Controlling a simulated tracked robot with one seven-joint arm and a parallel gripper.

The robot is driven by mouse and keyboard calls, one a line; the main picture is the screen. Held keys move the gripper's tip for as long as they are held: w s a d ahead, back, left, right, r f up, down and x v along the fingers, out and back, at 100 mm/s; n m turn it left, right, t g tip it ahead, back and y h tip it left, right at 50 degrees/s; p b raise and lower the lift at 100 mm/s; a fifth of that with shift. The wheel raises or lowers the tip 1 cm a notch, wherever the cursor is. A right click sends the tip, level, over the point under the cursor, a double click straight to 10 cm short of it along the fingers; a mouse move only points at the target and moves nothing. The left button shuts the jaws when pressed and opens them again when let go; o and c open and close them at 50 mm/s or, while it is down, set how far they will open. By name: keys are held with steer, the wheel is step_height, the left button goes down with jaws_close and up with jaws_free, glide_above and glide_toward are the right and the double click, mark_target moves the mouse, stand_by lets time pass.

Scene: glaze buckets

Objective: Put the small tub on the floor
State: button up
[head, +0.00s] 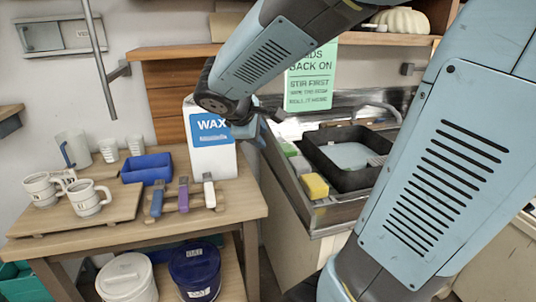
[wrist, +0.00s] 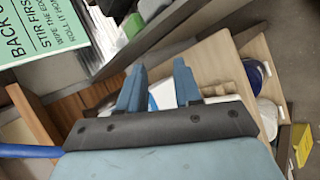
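Two lidded tubs stand on the lower shelf of the wooden table: a white one (head: 127,280) and a dark blue one (head: 195,270) with a white label. I cannot tell which is the small tub. In the wrist view the blue tub (wrist: 257,73) and the white tub (wrist: 267,117) show at the right, well away from the fingers. My gripper (wrist: 160,66) is open, its two blue fingers apart with nothing held. In the head view it is up by the WAX carton (head: 211,145), mostly hidden by my arm. The floor is largely hidden.
On the tabletop are mugs (head: 88,198), a blue tray (head: 146,168) and a rack of coloured-handled tools (head: 182,196). A sink with a black basin (head: 345,158) and yellow sponge (head: 314,186) is at right. A yellow object (wrist: 303,145) shows at the wrist view's right edge.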

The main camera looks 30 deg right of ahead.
steer(key=s+a+r+m+y, duration=0.1)
steer(key=s+a+m+y, duration=0.1)
steer(key=s+m, duration=0.3)
steer(key=s+a+r+m+y, duration=0.1)
steer(key=s+a+m+y, duration=0.2)
steer(key=s, duration=0.6)
steer(key=shift+s+m+y, duration=0.3)
steer(key=shift+m+y, duration=0.8)
steer(key=shift+r, duration=0.1)
